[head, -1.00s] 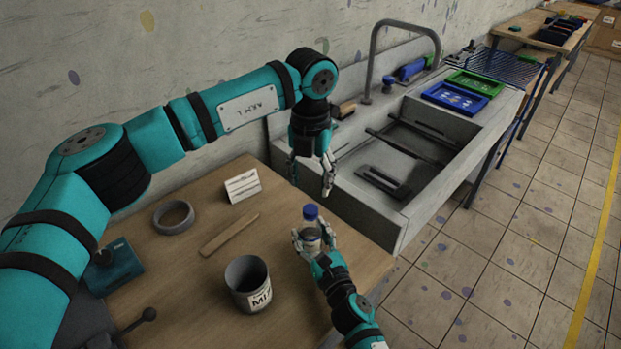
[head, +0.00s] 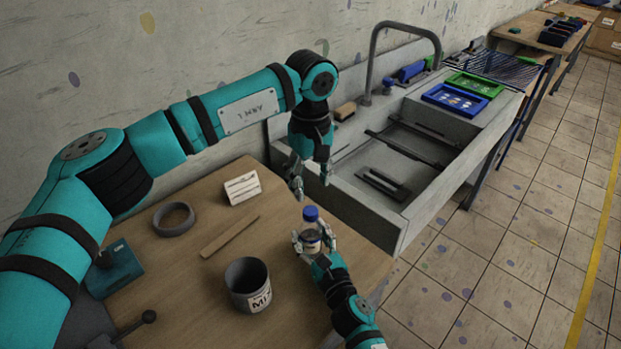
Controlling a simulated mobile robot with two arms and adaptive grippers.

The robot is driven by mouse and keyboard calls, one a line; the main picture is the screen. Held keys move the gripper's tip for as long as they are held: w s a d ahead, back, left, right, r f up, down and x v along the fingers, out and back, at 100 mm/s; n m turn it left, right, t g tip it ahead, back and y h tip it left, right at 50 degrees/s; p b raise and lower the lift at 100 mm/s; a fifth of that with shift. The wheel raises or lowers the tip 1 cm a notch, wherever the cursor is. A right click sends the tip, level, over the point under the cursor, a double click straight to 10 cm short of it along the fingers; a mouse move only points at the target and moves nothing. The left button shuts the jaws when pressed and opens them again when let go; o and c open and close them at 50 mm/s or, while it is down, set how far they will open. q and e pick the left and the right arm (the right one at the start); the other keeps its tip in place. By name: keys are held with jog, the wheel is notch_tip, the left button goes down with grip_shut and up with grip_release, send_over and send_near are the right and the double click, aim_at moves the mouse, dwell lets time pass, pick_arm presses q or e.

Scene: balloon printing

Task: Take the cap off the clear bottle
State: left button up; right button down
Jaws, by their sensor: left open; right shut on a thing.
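The clear bottle (head: 309,226) stands upright near the right edge of the wooden table, with its blue cap (head: 310,213) on top. My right gripper (head: 311,240) is shut around the bottle's body from the front. Its fingers hide part of the bottle and its label. My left gripper (head: 311,180) is open and empty, pointing down above and slightly behind the cap, apart from it.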

aim_at(310, 210)
pick_arm(q)
jog(key=m, duration=0.6)
jog(key=shift+m, duration=0.4)
jog(key=m, duration=0.3)
jog(key=shift+m, duration=0.4)
jog(key=shift+f, duration=4)
